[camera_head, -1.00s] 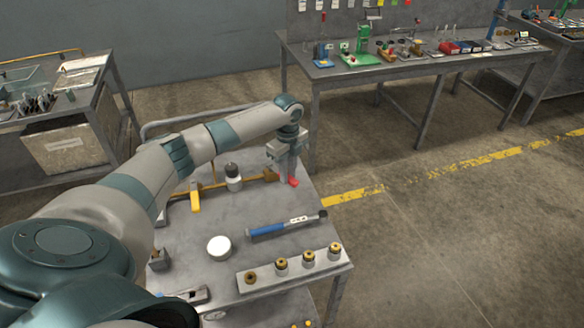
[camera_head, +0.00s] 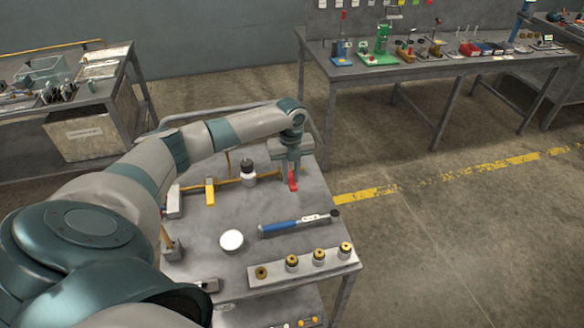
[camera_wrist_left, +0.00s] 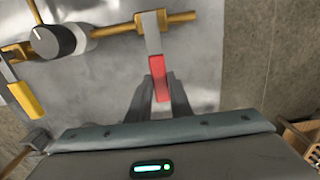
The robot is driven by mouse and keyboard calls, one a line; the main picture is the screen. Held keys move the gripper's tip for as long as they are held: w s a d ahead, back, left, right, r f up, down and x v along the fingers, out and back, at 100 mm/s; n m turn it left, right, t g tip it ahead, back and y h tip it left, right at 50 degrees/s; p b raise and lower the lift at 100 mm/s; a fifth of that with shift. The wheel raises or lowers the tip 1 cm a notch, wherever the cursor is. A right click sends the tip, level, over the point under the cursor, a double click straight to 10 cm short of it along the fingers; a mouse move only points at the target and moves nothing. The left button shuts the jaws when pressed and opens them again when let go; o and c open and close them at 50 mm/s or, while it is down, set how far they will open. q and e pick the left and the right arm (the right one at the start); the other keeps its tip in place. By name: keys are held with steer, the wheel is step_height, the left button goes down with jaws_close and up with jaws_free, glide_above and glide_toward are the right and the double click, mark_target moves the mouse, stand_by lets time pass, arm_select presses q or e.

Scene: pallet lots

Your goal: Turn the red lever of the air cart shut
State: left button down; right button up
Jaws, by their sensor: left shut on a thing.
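The air cart (camera_head: 200,262) stands in front of me with a brass pipe (camera_head: 228,182) along its far part. The red lever (camera_head: 292,181) is at the pipe's right end. In the left wrist view the red lever (camera_wrist_left: 159,78) hangs from a silver arm on the brass pipe (camera_wrist_left: 112,30) and points across the pipe. My left gripper (camera_head: 291,174) reaches down over it, and its jaws (camera_wrist_left: 158,100) are shut on the red grip. The fingers partly hide the lever in the head view. My right gripper is not in view.
On the cart are a yellow lever (camera_head: 210,191), a black-topped regulator (camera_head: 248,172), a white disc (camera_head: 231,240), a blue-handled tool (camera_head: 298,223) and a strip with brass fittings (camera_head: 290,278). A workbench (camera_head: 425,68) stands behind right. Floor to the right is clear.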

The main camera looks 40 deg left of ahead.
mark_target(291, 179)
arm_select(q)
steer(key=c, duration=1.6)
jaws_free()
steer(key=shift+r, duration=0.1)
steer(key=shift+r, duration=0.5)
step_height(291, 179, up, 16)
steer(key=b, duration=0.4)
steer(key=shift+r+b, duration=0.15)
steer(key=shift+b, duration=0.15)
